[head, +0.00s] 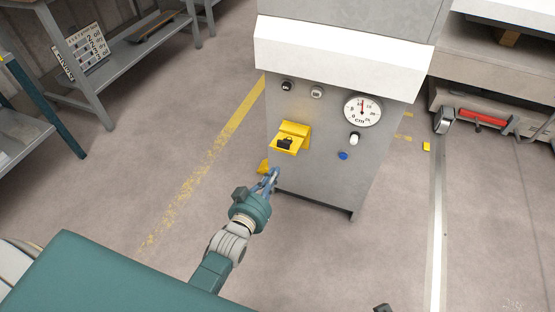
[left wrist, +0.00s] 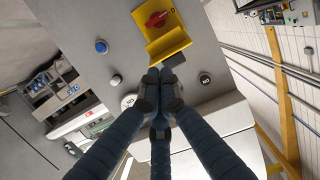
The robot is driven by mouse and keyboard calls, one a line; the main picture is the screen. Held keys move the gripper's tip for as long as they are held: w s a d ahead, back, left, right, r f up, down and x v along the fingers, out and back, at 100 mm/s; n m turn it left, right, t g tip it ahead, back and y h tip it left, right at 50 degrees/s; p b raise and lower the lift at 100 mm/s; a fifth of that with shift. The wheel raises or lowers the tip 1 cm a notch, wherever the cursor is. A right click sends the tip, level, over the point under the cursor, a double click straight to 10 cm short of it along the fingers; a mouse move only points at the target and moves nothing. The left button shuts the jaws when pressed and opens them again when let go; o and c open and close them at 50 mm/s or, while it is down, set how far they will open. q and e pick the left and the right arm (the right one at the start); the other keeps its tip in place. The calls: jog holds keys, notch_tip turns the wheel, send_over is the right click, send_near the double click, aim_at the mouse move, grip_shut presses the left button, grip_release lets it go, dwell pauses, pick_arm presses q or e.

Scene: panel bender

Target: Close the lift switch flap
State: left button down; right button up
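The yellow lift switch flap (head: 290,137) stands out from the grey machine front, raised, with a dark symbol on its face. In the left wrist view the flap (left wrist: 168,44) juts out beside a yellow plate with a red rotary switch (left wrist: 157,19), which is uncovered. My left gripper (head: 271,178) is just below the flap in the head view. In the left wrist view its dark fingertips (left wrist: 159,88) are together and empty, close to the flap's edge; contact cannot be told. A small dark part at the bottom edge of the head view may be my right gripper (head: 382,308).
The grey machine cabinet (head: 315,180) carries a round dial (head: 362,110), a blue button (head: 343,155), a white knob (head: 354,139) and two dark knobs above the flap. A shelf table (head: 95,85) stands far left.

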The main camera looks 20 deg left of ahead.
pick_arm(q)
notch_tip(320, 180, up, 7)
jog(key=w+a+t+b, duration=0.2)
jog(key=t+b, duration=0.1)
jog(key=b, duration=0.3)
send_over(280, 141)
jog(key=shift+s+d+r+y, duration=0.1)
jog(key=shift+d+r+y, duration=0.2)
jog(key=shift+s+f+b, duration=0.2)
jog(key=shift+s+f, duration=0.1)
jog(key=shift+f, duration=0.7)
jog(key=shift+s+f+b, duration=0.15)
jog(key=shift+s+f, duration=0.15)
jog(key=shift+f, duration=0.65)
pick_arm(e)
jog(key=w+v, duration=0.1)
jog(key=v, duration=0.5)
jog(key=shift+s+r+t, duration=0.2)
jog(key=shift+r+t, duration=0.2)
jog(key=shift+r, duration=0.2)
jog(key=shift+a, duration=0.1)
jog(key=shift+f, duration=0.15)
